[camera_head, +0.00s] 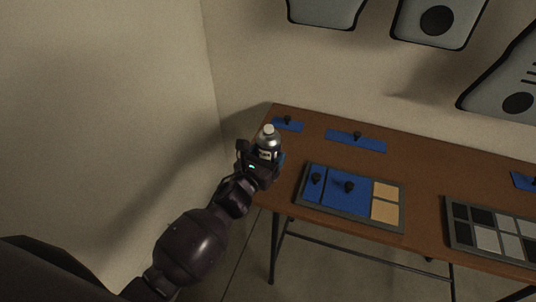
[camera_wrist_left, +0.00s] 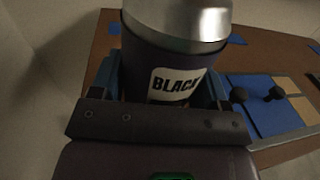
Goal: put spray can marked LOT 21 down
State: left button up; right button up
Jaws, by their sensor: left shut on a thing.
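The spray can (camera_head: 268,144) has a silver top and a dark body with a pale label. In the left wrist view the can (camera_wrist_left: 178,52) fills the upper middle, and its label reads "BLACK"; no "LOT 21" marking is visible. My left gripper (camera_head: 264,160) is shut on the can, with a finger on each side of its body. In the left wrist view the jaws (camera_wrist_left: 165,90) hold it upright. The can is at the left end of the brown table (camera_head: 425,165); its base is hidden, so I cannot tell whether it touches the table. My right gripper is not in view.
A tray (camera_head: 352,223) with blue and tan panels and two black knobs lies right of the can. Blue strips with black knobs (camera_head: 370,144) lie behind. A grey-squared tray (camera_head: 492,262) is further right. Walls stand left and behind. Bare wood shows between these.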

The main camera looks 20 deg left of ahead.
pick_arm(q)
jog(key=o, duration=0.9)
jog(key=shift+f, duration=0.15)
jog(key=shift+c, duration=0.2)
jog(key=o, duration=0.4)
jog(key=shift+o, duration=0.2)
